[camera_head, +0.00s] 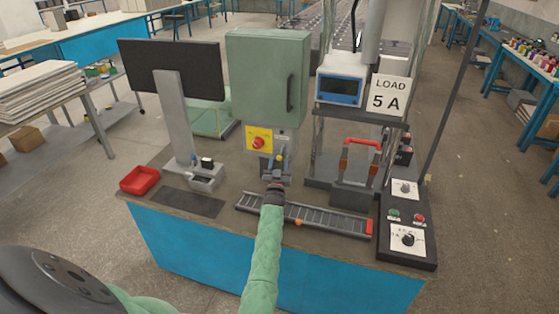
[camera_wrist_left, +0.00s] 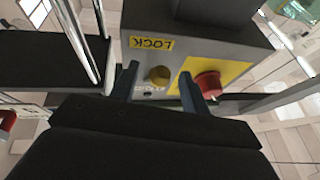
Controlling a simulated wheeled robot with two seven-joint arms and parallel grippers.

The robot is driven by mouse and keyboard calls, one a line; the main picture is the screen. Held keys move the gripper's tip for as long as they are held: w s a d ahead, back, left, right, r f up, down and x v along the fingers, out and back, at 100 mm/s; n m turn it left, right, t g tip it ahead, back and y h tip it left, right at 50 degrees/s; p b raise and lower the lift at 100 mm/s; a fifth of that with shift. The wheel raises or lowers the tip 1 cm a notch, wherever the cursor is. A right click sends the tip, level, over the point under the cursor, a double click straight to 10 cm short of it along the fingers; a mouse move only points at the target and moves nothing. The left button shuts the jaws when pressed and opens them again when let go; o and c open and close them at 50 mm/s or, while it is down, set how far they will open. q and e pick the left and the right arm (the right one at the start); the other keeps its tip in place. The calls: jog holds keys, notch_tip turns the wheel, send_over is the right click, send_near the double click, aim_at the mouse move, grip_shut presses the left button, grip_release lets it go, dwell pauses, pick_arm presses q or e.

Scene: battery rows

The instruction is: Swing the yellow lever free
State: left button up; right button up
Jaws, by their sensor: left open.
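My left gripper (camera_wrist_left: 160,84) is open, with one finger on each side of the knob in that view. I cannot tell whether the fingers touch it. In the head view my left gripper (camera_head: 276,164) is in front of the grey box under the green cabinet (camera_head: 262,75), and it largely hides the lever. My right gripper is not in view.
A red stop button (camera_head: 258,142) on a yellow plate is close beside the gripper; it also shows in the wrist view (camera_wrist_left: 207,84). A red-handled switch (camera_head: 362,143) stands to the right. A red tray (camera_head: 139,179) is at left.

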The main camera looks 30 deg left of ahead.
pick_arm(q)
jog(key=c, duration=1)
jog(key=n+b, duration=0.1)
jog(key=d+n+g+y, duration=0.1)
jog(key=n, duration=0.1)
jog(key=shift+w+d+b, duration=0.1)
jog(key=shift+b, duration=0.25)
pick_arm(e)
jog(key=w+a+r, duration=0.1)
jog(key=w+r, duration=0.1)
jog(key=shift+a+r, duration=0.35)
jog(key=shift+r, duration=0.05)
pick_arm(q)
jog(key=o, duration=1)
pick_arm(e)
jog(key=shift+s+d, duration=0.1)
pick_arm(q)
jog(key=shift+f, duration=0.1)
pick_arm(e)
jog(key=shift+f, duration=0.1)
